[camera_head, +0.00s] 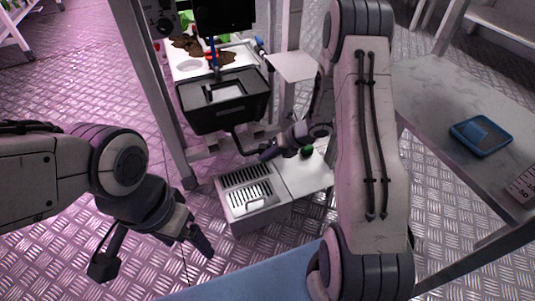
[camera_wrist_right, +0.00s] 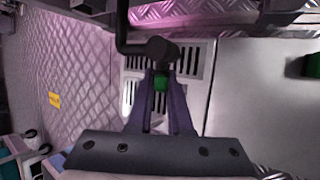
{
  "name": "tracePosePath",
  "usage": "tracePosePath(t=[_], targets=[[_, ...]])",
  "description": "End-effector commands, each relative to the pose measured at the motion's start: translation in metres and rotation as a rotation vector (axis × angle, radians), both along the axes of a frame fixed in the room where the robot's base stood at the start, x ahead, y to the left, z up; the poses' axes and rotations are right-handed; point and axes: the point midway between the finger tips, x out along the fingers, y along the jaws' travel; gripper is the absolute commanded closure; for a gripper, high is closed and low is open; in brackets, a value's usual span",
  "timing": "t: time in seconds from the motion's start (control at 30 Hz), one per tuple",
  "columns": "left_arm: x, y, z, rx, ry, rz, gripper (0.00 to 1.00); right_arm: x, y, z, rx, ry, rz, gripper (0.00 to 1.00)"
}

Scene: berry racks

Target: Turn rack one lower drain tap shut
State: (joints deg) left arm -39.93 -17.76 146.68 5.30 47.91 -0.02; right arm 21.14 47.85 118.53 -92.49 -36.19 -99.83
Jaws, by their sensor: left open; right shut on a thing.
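The drain tap (camera_wrist_right: 163,50) is a black fitting at the end of a black bent pipe, with a green handle (camera_wrist_right: 161,82). In the right wrist view the handle sits between the fingertips of my right gripper (camera_wrist_right: 162,92), which is shut on it. In the head view the right gripper (camera_head: 265,155) is beside the black pipe (camera_head: 238,142) below a black tub (camera_head: 222,112); the green handle is hidden there. My left gripper (camera_head: 152,250) is open and empty at the lower left, above the floor.
A grey box with a slotted top (camera_head: 242,203) stands below the tap. Right of it is a pale surface (camera_head: 310,180) with a dark and green object (camera_head: 306,152). A rack post (camera_head: 150,80) stands left of the tub. A table (camera_head: 440,100) at right holds a blue tray (camera_head: 481,152).

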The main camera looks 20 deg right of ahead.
Motion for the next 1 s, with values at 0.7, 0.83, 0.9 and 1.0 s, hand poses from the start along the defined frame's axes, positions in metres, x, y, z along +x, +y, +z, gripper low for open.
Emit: tracePosePath(t=[0.7, 0.83, 0.9, 1.0], targets=[[0.000, 0.000, 0.026, 0.000, 0.000, 0.000, 0.16, -0.002, -0.003, -0.007, 0.643, 0.025, -0.001, 1.00], [0.000, 0.000, 0.020, 0.000, 0.000, 0.000, 0.16, -0.001, -0.003, -0.008, 0.753, 0.029, 0.001, 1.00], [0.000, 0.000, 0.016, 0.000, 0.000, 0.000, 0.16, -0.002, -0.003, -0.009, 0.807, 0.032, 0.001, 1.00], [0.000, 0.000, 0.012, 0.000, 0.000, 0.000, 0.16, -0.002, -0.003, -0.009, 0.875, 0.034, 0.001, 1.00]])
